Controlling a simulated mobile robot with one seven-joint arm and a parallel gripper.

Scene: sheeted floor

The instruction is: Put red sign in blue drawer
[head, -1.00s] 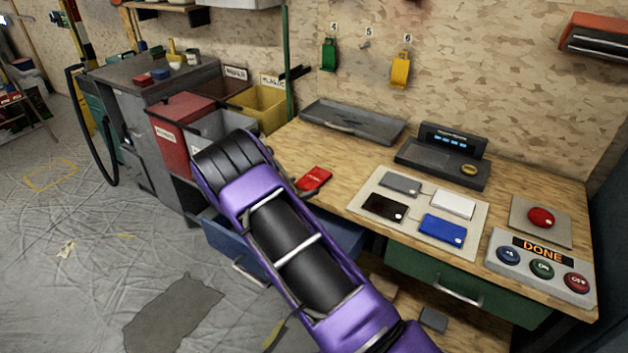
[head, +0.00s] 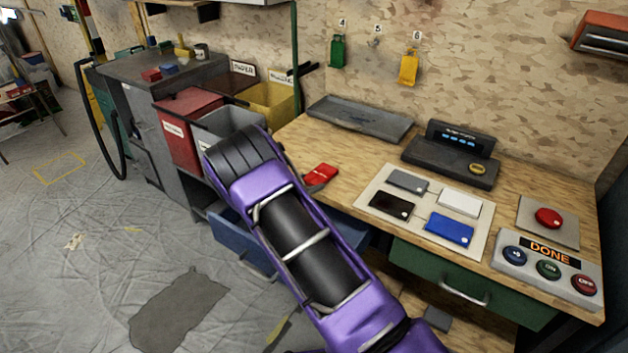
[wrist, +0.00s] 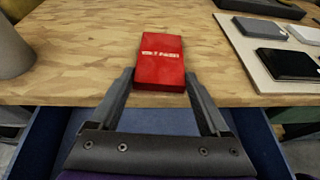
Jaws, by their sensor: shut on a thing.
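The red sign (head: 321,173) is a small flat red block with pale lettering, at the near edge of the wooden worktop. In the wrist view the sign (wrist: 160,60) sits between the fingertips of my gripper (wrist: 159,77), which is shut on its near end. In the head view my gripper (head: 316,186) is mostly hidden behind my purple arm. The blue drawer (head: 238,244) is pulled open below the worktop edge, partly covered by my arm. In the wrist view the open drawer (wrist: 50,135) lies beneath my gripper's fingers.
A pad (head: 462,240) with several coloured cards lies right of the sign. A button panel (head: 545,262) is farther right, above a closed green drawer (head: 440,277). A grey tray (head: 360,120) is at the back. Bins, including a red one (head: 185,130), stand left.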

